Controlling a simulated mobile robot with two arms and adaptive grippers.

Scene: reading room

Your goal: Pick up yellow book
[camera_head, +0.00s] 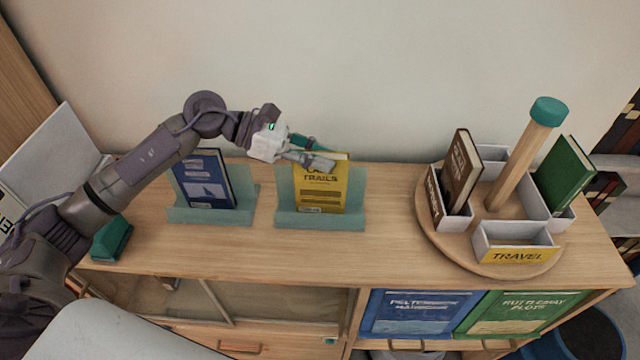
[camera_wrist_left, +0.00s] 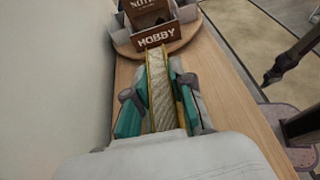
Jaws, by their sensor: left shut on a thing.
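The yellow book (camera_head: 320,186) stands upright in a pale teal book stand (camera_head: 318,223) near the middle of the cabinet top. My left gripper (camera_head: 325,158) comes in from the left at the book's top edge. In the left wrist view the yellow book (camera_wrist_left: 160,92) shows edge-on, pages up, between the two teal finger pads of my left gripper (camera_wrist_left: 158,112). The gripper is shut on it. The fingers hide part of the book's top in the head view. My right gripper is not in view.
A blue book (camera_head: 206,178) stands in a similar stand to the left. A round wooden carousel (camera_head: 440,235) with labelled bins and books, and a tall post (camera_head: 520,160), stands to the right. A plain wall is behind. Bare wood lies between the yellow book and the carousel.

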